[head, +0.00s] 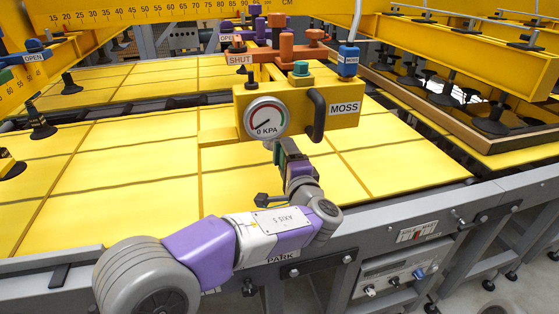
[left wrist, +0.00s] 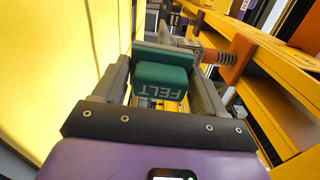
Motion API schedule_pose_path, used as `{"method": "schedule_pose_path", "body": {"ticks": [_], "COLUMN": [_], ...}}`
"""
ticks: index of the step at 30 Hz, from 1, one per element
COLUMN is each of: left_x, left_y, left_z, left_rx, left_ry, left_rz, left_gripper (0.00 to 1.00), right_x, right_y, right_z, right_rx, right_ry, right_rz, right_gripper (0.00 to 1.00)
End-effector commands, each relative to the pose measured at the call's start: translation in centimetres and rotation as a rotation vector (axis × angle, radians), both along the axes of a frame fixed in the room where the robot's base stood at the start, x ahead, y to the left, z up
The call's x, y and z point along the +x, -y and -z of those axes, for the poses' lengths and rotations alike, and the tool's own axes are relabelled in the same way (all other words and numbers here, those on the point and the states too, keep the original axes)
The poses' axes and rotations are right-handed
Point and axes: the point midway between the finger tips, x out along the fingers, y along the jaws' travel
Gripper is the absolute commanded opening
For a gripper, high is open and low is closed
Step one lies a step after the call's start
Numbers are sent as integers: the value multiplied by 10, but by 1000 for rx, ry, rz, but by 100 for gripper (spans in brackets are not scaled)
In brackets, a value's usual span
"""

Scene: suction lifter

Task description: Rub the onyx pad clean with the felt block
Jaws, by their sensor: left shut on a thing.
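My left gripper (head: 291,160) is in the middle of the head view, below the gauge on the yellow MOSS box. In the left wrist view my left gripper (left wrist: 165,85) is shut on a green felt block (left wrist: 162,82) lettered FELT, held between its two fingers. In the head view the fingers mostly hide the block. Dark suction pads hang from the yellow beams at the left (head: 40,127) and the right (head: 490,124). I cannot tell which of them is the onyx pad. My right gripper is not in view.
The yellow MOSS box (head: 348,120) carries a round gauge (head: 266,118) reading near 0 kPa and a black handle (head: 316,115). An orange valve marked SHUT (head: 239,58) stands behind it. Yellow panels (head: 110,165) cover the table. A grey frame rail (head: 400,210) runs along the front.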

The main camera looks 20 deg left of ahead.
Motion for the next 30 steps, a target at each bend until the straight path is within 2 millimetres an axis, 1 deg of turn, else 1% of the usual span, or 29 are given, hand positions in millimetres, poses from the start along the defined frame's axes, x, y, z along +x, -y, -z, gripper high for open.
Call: {"method": "schedule_pose_path", "body": {"ticks": [3,6,17,20,24,30], "left_x": [7,10,11,6,-6,-23], "left_y": [10,14,17,20,28,38], "left_z": [0,0,0,1,2,0], "left_rx": [1,1,1,0,0,0], "left_ry": [0,-1,-1,1,1,1], "left_rz": [4,4,5,6,6,4], "left_gripper": [47,47,47,47,47,47], "right_x": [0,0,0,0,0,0], "right_y": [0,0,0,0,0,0], "right_z": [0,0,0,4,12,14], "right_rx": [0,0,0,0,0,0], "right_ry": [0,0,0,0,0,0], "right_rz": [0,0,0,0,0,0], "right_gripper": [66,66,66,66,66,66]}}
